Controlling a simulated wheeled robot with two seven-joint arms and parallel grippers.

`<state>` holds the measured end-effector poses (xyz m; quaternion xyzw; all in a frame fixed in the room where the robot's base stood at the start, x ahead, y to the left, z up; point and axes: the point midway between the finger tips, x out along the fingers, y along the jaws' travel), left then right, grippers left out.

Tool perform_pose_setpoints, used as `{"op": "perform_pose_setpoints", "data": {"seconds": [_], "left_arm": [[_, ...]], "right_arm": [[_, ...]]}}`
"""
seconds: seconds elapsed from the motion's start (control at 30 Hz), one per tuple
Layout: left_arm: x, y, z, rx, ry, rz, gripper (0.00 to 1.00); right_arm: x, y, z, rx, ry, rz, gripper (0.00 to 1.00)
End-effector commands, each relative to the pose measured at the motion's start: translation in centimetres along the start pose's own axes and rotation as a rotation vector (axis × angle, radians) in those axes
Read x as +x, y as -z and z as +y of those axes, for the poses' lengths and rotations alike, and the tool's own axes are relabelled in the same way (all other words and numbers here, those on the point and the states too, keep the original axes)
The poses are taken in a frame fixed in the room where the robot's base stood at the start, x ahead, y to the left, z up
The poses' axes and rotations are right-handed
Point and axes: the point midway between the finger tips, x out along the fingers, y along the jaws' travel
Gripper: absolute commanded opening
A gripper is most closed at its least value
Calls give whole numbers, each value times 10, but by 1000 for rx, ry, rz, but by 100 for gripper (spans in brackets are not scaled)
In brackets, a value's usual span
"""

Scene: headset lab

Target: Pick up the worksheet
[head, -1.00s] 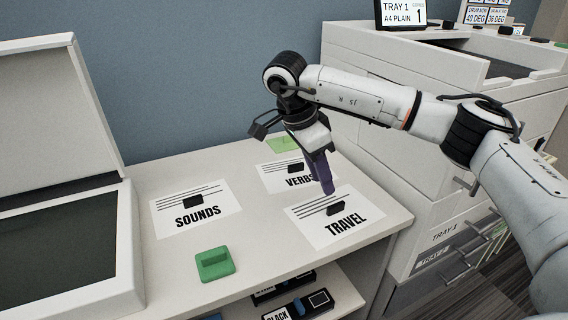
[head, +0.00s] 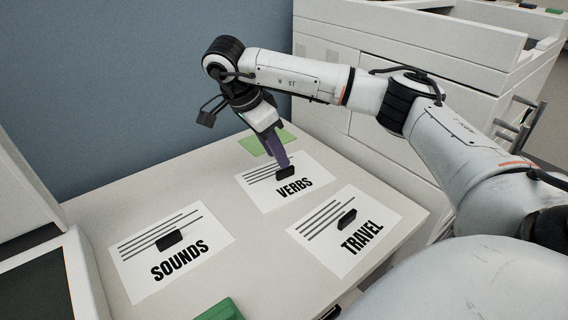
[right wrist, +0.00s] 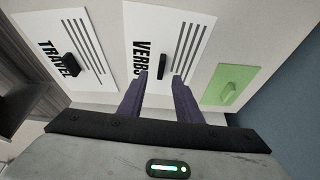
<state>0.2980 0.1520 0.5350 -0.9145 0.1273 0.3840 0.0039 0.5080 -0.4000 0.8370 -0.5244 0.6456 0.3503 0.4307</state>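Three white worksheets lie flat on the cabinet top, each with printed lines and a black grip tab: SOUNDS (head: 205,225), VERBS (head: 258,196) and TRAVEL (head: 325,250). VERBS (right wrist: 143,30) and TRAVEL (right wrist: 52,22) also show in the right wrist view. My right gripper (head: 283,163) points down at the tab of VERBS. In the right wrist view the fingers of this gripper (right wrist: 160,76) are apart, with the VERBS tab showing in the gap between their tips. I cannot tell how far the fingers reach down beside it. My left gripper is not in view.
A green sheet (head: 260,148) lies behind VERBS; its tab (right wrist: 228,92) shows in the right wrist view. Another green piece (head: 220,311) is at the near edge. A scanner-like box (head: 75,290) stands at left. A large white machine (head: 400,130) stands beyond the right side.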

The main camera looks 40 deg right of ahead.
Motion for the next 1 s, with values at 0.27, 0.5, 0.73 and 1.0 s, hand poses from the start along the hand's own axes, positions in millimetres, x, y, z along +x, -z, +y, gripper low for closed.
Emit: {"op": "perform_pose_setpoints", "data": {"seconds": [0.27,0.5,0.73,1.0], "left_arm": [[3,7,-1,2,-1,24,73],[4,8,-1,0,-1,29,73],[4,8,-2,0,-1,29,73],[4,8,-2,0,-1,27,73]], "right_arm": [[31,-7,0,-1,-2,0,31],[52,-7,-1,0,1,-1,31],[52,-7,-1,0,1,-1,18],[51,-7,-1,0,1,-1,0]]}}
